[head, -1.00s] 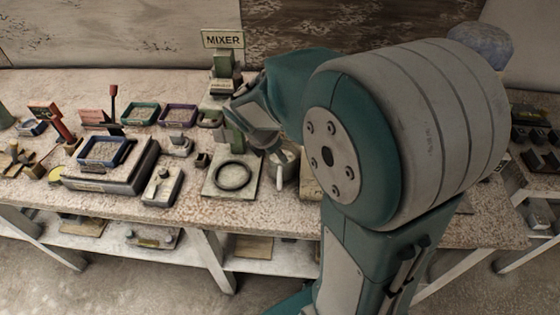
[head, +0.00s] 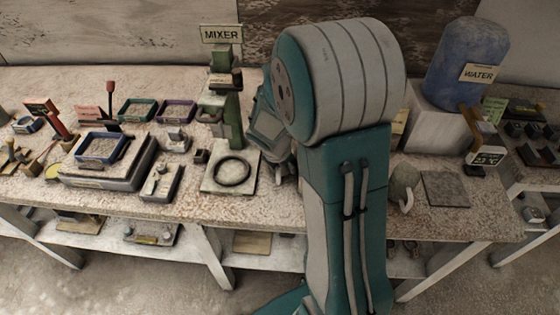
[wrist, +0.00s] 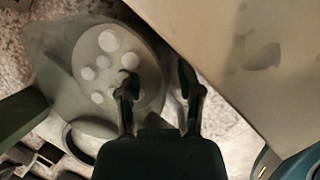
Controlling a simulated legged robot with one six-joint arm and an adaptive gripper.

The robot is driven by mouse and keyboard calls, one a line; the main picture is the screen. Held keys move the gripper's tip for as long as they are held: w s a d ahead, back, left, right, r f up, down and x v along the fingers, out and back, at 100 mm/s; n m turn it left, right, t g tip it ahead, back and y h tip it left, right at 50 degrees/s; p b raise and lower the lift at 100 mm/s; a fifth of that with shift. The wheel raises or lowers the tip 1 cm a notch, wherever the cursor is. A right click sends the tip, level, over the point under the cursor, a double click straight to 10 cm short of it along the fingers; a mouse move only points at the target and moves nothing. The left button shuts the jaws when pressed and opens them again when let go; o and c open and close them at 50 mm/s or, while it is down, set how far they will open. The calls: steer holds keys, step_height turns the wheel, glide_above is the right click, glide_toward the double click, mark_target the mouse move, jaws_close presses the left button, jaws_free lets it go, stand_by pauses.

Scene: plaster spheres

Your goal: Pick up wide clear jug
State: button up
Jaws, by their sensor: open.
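My gripper (wrist: 157,84) is open and empty in the wrist view. Below it is a wide grey, see-through-looking vessel (wrist: 55,45), probably the clear jug, with several pale round spots inside its oval outline. The left finger overlaps the right side of that oval; the right finger lies just outside it. I cannot tell whether either finger touches it. A grey vessel with a white handle (head: 406,192) stands farther right.
A large pale flat-sided thing (wrist: 260,60) is close on the right in the wrist view. The mixer's plate with a black ring (head: 233,172) is left of my arm. A blue water tank (head: 466,65) stands at right. Trays and tools crowd the left of the bench.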

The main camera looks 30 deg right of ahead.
steer(key=shift+a, duration=0.1)
steer(key=c, duration=0.5)
jaws_close()
steer(key=shift+r, duration=0.1)
